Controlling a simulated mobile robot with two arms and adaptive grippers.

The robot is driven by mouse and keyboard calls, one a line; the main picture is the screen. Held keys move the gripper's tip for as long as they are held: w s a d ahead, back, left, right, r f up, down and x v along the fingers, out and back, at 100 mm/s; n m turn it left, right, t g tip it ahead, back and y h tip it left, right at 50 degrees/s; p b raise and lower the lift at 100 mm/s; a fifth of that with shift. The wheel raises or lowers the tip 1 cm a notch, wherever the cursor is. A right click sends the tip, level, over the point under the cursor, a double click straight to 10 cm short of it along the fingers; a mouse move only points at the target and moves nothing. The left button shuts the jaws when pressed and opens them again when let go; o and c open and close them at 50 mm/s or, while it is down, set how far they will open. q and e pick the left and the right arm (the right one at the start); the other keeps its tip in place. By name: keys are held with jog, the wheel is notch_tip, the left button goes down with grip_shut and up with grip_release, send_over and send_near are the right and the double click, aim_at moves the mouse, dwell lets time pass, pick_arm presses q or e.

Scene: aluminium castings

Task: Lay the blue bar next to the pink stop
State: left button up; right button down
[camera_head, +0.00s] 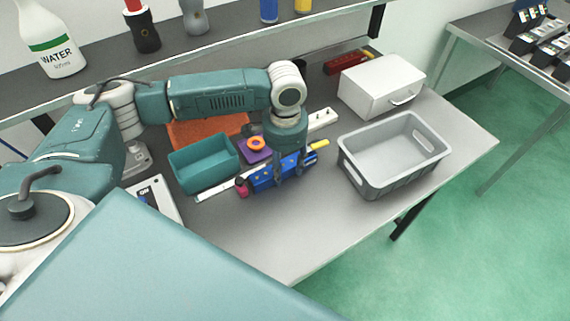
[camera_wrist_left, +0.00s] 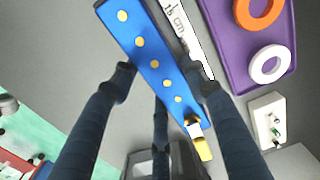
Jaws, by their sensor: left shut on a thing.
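The blue bar (camera_head: 263,179) with yellow dots is under my left gripper (camera_head: 289,176) in the head view. It also fills the upper middle of the left wrist view (camera_wrist_left: 147,52). My left gripper's fingers (camera_wrist_left: 160,82) are shut on it from both sides. The pink stop (camera_head: 241,188), a small dark-and-pink piece, stands right at the bar's left end in the head view; I cannot tell whether they touch. The stop is not seen in the wrist view. I cannot tell whether the bar rests on the table. My right gripper is not in view.
A white ruler (camera_wrist_left: 184,32) lies along the bar. Behind are a purple tray (camera_wrist_left: 220,38) with orange and white rings and a teal bin (camera_head: 205,163). A yellow-ended item (camera_head: 320,144) is near the bar's right end. A grey crate (camera_head: 393,154) stands right; the front table is clear.

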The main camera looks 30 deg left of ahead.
aim_at(285, 167)
pick_arm(q)
jog(key=o, duration=1.5)
jog(key=shift+c, duration=0.2)
jog(key=shift+r+b, duration=0.3)
notch_tip(285, 167, up, 13)
jog(key=b, duration=0.2)
jog(key=shift+f, duration=0.2)
